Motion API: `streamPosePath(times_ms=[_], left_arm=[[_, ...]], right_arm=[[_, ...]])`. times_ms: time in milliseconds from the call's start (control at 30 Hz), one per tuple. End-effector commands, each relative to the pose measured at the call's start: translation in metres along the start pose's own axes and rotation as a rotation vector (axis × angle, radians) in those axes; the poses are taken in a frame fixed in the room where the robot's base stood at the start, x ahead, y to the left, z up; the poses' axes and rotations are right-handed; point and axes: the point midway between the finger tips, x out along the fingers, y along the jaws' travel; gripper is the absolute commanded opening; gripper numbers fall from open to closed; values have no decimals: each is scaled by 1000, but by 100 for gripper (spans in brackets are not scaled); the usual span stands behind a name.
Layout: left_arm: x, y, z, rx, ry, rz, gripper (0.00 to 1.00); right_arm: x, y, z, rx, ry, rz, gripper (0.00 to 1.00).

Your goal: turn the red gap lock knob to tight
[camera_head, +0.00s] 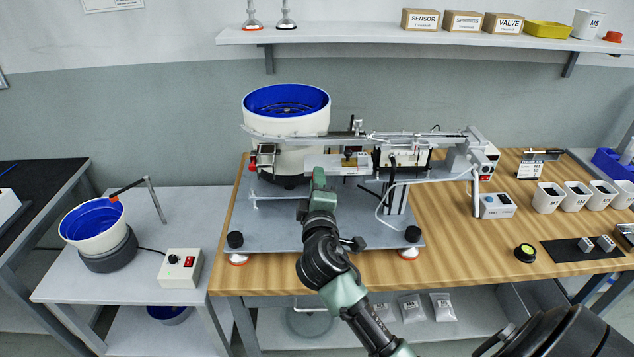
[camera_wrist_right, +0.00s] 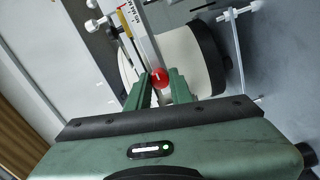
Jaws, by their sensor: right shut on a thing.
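The red gap lock knob (camera_wrist_right: 159,77) shows in the right wrist view between the two green fingertips of my right gripper (camera_wrist_right: 156,86). A small pale mark is on its face. The gripper is shut on the knob. In the head view my right gripper (camera_head: 318,174) reaches up to the front of the feeder, just below the linear track (camera_head: 338,165), and I cannot make out the knob there. My left gripper is not in view.
The white feeder bowl with blue inside (camera_head: 287,105) stands behind my right gripper. A grey base plate (camera_head: 275,232) lies under it on the wooden bench (camera_head: 460,262). A control box (camera_head: 497,206) and several white cups (camera_head: 547,197) stand to the right.

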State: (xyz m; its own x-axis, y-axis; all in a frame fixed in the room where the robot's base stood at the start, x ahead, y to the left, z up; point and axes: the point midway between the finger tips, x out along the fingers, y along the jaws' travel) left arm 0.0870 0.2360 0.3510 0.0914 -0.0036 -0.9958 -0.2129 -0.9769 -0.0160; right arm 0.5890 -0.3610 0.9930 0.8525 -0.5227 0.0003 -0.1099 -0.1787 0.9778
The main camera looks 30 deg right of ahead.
Motion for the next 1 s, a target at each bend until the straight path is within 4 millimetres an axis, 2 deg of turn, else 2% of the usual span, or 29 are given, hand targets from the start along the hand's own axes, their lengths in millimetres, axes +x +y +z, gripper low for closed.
streamPosePath(times_ms=[133, 167, 200, 233, 567, 667, 1000], left_arm=[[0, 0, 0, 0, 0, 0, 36], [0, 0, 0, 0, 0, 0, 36], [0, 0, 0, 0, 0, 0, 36], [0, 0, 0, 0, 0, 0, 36], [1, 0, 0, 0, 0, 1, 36], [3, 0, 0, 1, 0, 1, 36], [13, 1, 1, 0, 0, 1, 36]], right_arm=[[0, -1, 0, 1, -1, -2, 0], [0, -1, 0, 1, -1, -2, 30], [0, -1, 0, 0, -1, -2, 41], [0, -1, 0, 0, -1, -2, 43], [-2, -1, 0, -1, 0, -1, 43], [-12, -2, 0, 1, 1, -1, 43], [-67, -3, 1, 0, 0, -3, 43]])
